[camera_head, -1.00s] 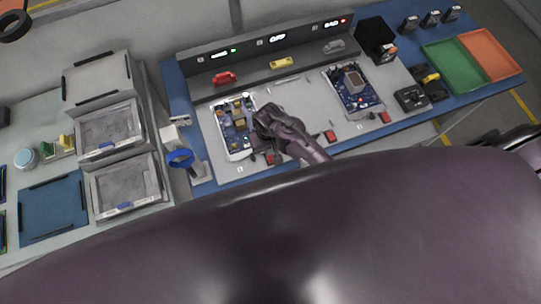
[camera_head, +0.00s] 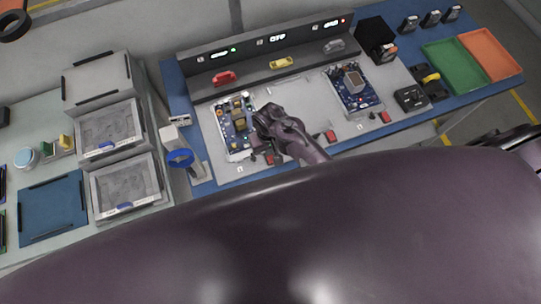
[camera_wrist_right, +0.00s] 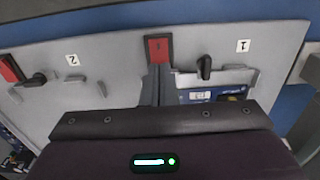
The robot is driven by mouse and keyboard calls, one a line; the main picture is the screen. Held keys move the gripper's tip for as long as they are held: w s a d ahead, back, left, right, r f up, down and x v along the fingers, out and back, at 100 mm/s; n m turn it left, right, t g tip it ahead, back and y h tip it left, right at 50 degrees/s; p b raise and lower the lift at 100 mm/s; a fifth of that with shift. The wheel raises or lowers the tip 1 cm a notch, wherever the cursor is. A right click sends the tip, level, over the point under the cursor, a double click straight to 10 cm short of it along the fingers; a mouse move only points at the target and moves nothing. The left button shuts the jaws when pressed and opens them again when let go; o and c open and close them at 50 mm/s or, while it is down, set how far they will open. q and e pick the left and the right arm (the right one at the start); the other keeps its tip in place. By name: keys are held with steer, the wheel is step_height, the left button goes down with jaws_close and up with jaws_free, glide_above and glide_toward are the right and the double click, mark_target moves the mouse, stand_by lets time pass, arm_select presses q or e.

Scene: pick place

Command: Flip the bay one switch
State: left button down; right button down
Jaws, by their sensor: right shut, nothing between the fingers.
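The bay one switch (camera_wrist_right: 158,49) is a red rocker in a dark frame, near the panel edge in the right wrist view. In the head view, the red switch (camera_head: 269,159) shows partly beside my right gripper, by the label 1. My right gripper (camera_wrist_right: 158,75) is shut and empty. Its fingertips point at the switch and look very close to its edge; I cannot tell whether they touch. In the head view, my right gripper (camera_head: 267,146) is dark and partly hides the bay one area. My left gripper is not in view.
A black knob (camera_wrist_right: 205,66) stands beside the switch. A circuit board (camera_head: 233,128) lies in bay one and another board (camera_head: 353,88) lies farther right. Another red switch (camera_head: 331,136) sits right of my gripper.

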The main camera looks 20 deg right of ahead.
steer(key=shift+f+b, duration=0.4)
steer(key=shift+f, duration=0.4)
step_height(320, 180, up, 3)
steer(key=p, duration=0.2)
steer(key=shift+f+p, duration=0.1)
steer(key=shift+p, duration=0.3)
steer(key=shift+r, duration=2.15)
